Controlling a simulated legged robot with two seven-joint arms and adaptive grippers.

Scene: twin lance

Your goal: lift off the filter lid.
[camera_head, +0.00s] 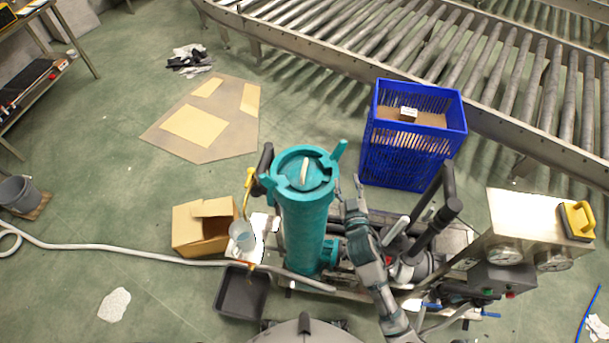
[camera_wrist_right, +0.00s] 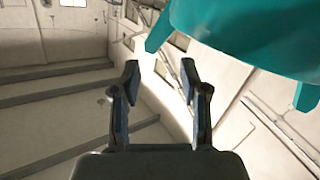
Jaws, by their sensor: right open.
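The teal filter housing (camera_head: 304,240) stands upright near the middle of the head view. Its round teal filter lid (camera_head: 290,172) sits on top, with a pale bar handle (camera_head: 304,171) across its middle and lugs at the rim. My right gripper (camera_head: 348,184) is just right of the housing, near lid height, with its fingers pointing up the picture. In the right wrist view the gripper (camera_wrist_right: 160,72) is open with nothing between its fingers. Part of the teal filter (camera_wrist_right: 250,35) fills the upper right there, apart from the fingers. My left gripper is not in view.
A blue crate (camera_head: 365,160) stands behind right, before a roller conveyor (camera_head: 480,50). Black pipes (camera_head: 435,228) and a gauge box (camera_head: 520,225) stand right. A cardboard box (camera_head: 190,235), clear jug (camera_head: 242,235) and black tray (camera_head: 240,310) are left. Floor beyond is mostly open.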

